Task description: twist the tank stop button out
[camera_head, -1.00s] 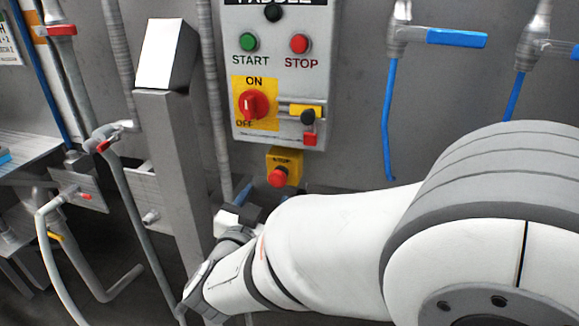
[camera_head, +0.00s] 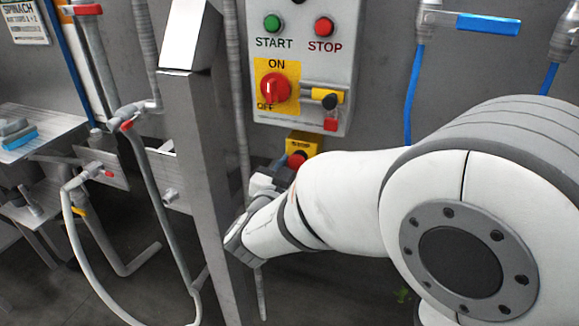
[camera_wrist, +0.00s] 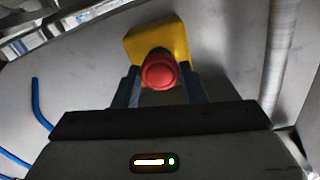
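The tank stop button is a red mushroom knob (camera_head: 297,160) on a small yellow box (camera_head: 306,143) below the grey control panel. In the wrist view the red knob (camera_wrist: 160,72) faces me, with its yellow box (camera_wrist: 158,40) behind it. My gripper (camera_wrist: 160,88) is open, with one dark finger on each side of the knob. Gaps show between the fingers and the knob; whether the tips reach past its face is unclear. In the head view my gripper (camera_head: 270,181) is just left of and below the knob, partly hidden by my arm.
The panel (camera_head: 344,62) above carries START, STOP and a red rotary switch (camera_head: 275,87). A steel post (camera_head: 205,165) stands close to my gripper's left.

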